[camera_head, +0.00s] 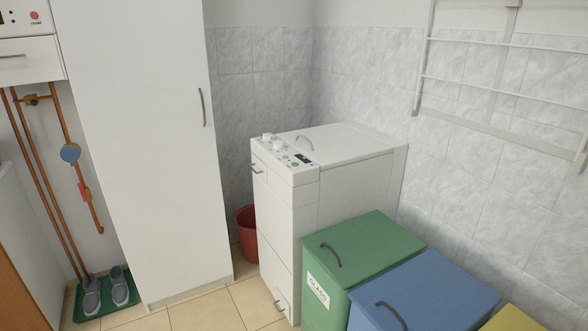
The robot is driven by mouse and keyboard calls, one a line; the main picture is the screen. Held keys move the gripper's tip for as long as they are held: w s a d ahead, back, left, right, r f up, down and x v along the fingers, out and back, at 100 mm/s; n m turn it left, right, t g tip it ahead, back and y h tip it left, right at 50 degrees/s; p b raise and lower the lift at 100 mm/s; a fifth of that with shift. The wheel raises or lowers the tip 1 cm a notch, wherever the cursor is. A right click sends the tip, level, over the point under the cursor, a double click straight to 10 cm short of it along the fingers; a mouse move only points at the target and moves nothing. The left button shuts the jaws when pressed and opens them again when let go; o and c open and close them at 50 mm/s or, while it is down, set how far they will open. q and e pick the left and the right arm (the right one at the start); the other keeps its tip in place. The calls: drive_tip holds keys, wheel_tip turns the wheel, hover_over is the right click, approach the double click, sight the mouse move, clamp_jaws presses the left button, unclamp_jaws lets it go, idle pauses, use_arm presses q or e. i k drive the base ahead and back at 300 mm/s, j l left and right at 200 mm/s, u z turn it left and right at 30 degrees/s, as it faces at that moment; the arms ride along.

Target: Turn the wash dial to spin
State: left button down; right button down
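A white top-loading washing machine (345,185) stands in the tiled corner, right of the tall white cabinet. Its control panel (284,158) is on the top front edge. White round dials (269,139) stick up at the panel's back left end. A small dark display and several buttons, one green, sit nearer the front. The dial markings are too small to read, so I cannot tell the setting. The lid with its grey handle is shut. Neither of my grippers is in view.
Green (375,240) and blue (440,285) lidded bins stand in front of the washer's right side, with a yellow one (512,318) at the corner. A red bucket (247,235) sits between cabinet (150,150) and washer. Shoes (92,296) lie on a green mat. Tiled floor (215,305) is free before the cabinet.

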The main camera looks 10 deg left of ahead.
sight(266, 137)
drive_tip(key=i+j+z, duration=0.3)
drive_tip(key=i+j, duration=0.15)
drive_tip(key=j, duration=0.15)
drive_tip(key=i+j+z, duration=0.25)
drive_tip(key=i+j, duration=0.2)
drive_tip(key=j, duration=0.2)
drive_tip(key=i+j+z, duration=0.15)
drive_tip(key=j, duration=0.25)
drive_tip(key=i+j+z, duration=0.15)
drive_tip(key=j, duration=0.2)
